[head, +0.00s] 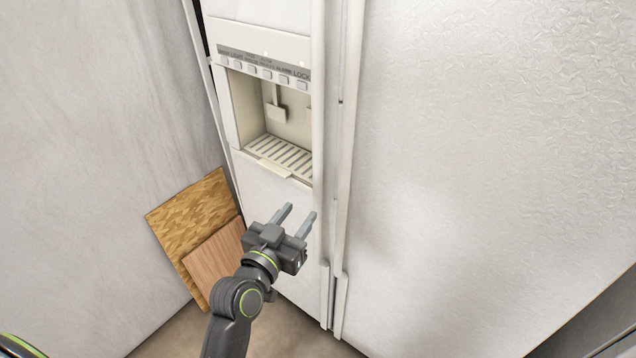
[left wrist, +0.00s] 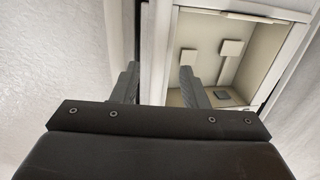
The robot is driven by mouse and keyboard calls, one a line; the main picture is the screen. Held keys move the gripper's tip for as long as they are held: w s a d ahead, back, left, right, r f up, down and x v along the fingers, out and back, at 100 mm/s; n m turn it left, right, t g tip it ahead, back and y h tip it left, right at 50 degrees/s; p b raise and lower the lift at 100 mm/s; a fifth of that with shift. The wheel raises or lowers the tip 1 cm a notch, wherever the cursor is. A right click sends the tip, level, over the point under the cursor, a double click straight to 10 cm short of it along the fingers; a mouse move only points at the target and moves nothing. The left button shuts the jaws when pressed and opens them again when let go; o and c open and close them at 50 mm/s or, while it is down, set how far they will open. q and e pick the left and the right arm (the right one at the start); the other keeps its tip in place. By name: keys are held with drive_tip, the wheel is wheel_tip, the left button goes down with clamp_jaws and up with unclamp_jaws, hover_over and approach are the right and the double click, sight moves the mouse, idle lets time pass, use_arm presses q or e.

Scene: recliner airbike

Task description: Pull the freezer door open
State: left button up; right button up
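The freezer door (head: 277,200) is the narrow white left door with the dispenser, and it is shut. Its long vertical handle (head: 319,150) runs along its right edge, beside the other door's handle (head: 347,150). My left gripper (head: 297,215) is in front of the door's lower part, below the dispenser and left of the handle in the head view. Its two fingers are apart with nothing visibly held. In the left wrist view the open fingers (left wrist: 158,85) show against a pale vertical strip. Contact with the door cannot be told. My right gripper is out of view.
The dispenser recess (head: 275,115) has buttons above and a slatted tray below; it also shows in the left wrist view (left wrist: 265,60). The wide right door (head: 490,150) is shut. Two wooden boards (head: 190,212) lean at the left near the grey wall (head: 90,150).

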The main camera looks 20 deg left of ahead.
sight(316, 191)
use_arm(q)
drive_tip(key=w, duration=0.3)
drive_tip(key=w+d+p, duration=0.1)
drive_tip(key=w, duration=0.6)
drive_tip(key=shift+d+p, duration=0.25)
drive_tip(key=shift+p, duration=0.05)
drive_tip(key=shift+s, duration=0.1)
clamp_jaws()
